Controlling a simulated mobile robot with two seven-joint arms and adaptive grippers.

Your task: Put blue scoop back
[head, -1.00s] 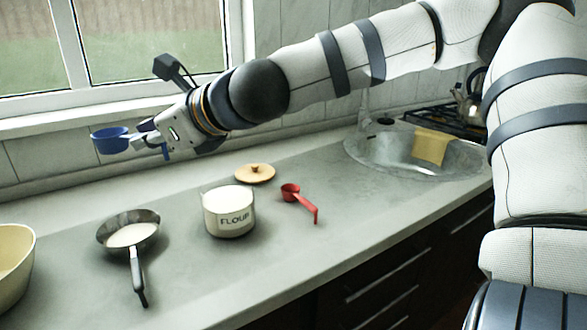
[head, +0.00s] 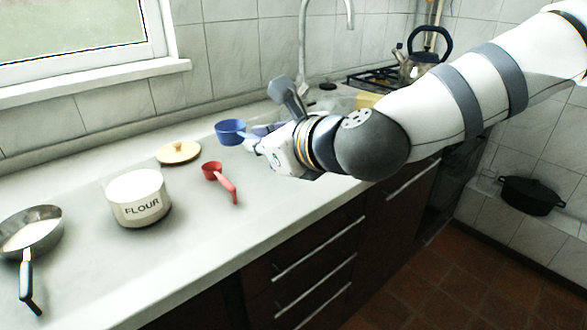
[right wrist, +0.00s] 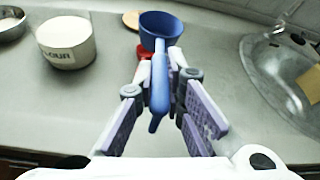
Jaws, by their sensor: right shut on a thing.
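The blue scoop (head: 230,131) is held by its handle in my right gripper (head: 256,142), with its cup pointing left. The right wrist view shows the scoop (right wrist: 160,28) ahead, its handle between the two shut fingers (right wrist: 163,85). In the head view the scoop is beyond the red scoop (head: 219,180), which lies on the counter right of the flour pot. The white FLOUR pot (head: 139,198) stands open and filled with white. Its likely wooden lid (head: 179,152) lies on the counter behind it. My left gripper is out of view.
A steel pan (head: 35,233) with white contents sits at the left. The sink is mostly hidden behind my right arm in the head view; its basin (right wrist: 285,75) shows in the right wrist view. A kettle (head: 420,62) stands at the back. The front counter is clear.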

